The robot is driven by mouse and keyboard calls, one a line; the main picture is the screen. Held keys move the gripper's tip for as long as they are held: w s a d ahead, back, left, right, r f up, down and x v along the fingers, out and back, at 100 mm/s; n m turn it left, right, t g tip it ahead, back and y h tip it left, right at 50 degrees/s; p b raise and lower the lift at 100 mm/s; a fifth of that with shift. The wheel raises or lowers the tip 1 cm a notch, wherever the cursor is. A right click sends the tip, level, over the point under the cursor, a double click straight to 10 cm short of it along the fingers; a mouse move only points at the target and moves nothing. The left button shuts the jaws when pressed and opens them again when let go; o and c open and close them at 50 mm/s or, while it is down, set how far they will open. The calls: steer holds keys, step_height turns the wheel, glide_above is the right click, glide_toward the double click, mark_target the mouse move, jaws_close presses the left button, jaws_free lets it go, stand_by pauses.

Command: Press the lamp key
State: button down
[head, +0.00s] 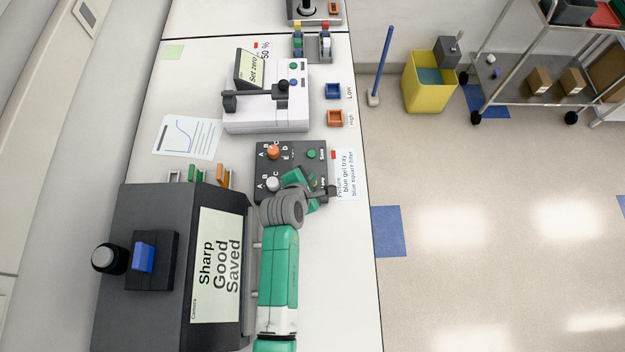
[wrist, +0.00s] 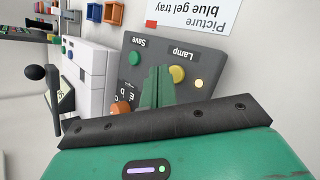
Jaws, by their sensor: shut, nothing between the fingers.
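The lamp key is a round yellow button (wrist: 177,75) beside the printed word "Lamp" on a dark control box (head: 264,152). A small light (wrist: 199,84) near it glows pale yellow in the wrist view. My gripper (wrist: 160,73) is shut and empty, its green fingers pointing at the box. In the wrist view the fingertips appear just left of the yellow key and overlap its edge; I cannot tell whether they touch it. In the head view my arm and gripper cover that corner of the box and hide the key.
A green Save button (head: 311,154), an orange knob (head: 273,152) and a white knob (head: 272,184) share the box. A dark machine with a screen (head: 217,264) reading "Sharp Good Saved" stands nearer. A white device (head: 265,118) stands beyond. A printed card (head: 347,174) lies right.

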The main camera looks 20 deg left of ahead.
stand_by(0.3)
steer(key=shift+f, duration=0.45)
steer(key=shift+f, duration=0.35)
stand_by(0.4)
stand_by(0.3)
steer(key=shift+r+p, duration=0.65)
steer(key=shift+r, duration=0.15)
step_height(320, 180, up, 5)
steer(key=p, duration=0.5)
steer(key=shift+r, duration=0.1)
stand_by(0.5)
